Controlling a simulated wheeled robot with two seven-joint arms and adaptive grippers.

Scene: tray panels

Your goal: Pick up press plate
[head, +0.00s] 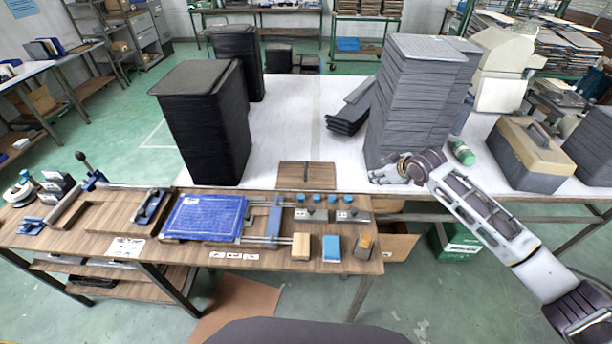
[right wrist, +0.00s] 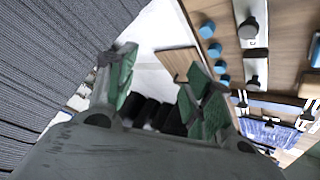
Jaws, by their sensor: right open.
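A flat brown wooden plate (head: 300,180) with a dark bar across its middle lies at the front edge of the white table, behind the workbench. It looks like the press plate. Part of it also shows in the right wrist view (right wrist: 178,62), partly hidden behind a green finger. My right gripper (head: 381,174) is to the right of the plate, in front of the tall grey stack. In the right wrist view, its green fingers (right wrist: 156,84) are spread apart with nothing between them. My left gripper is not in view.
A tall grey panel stack (head: 408,105) stands close behind my right gripper. Black stacks (head: 203,125) stand at left. The workbench (head: 95,230) holds a blue panel (head: 205,217), several blue knobs and small blocks. White table between the stacks is mostly clear.

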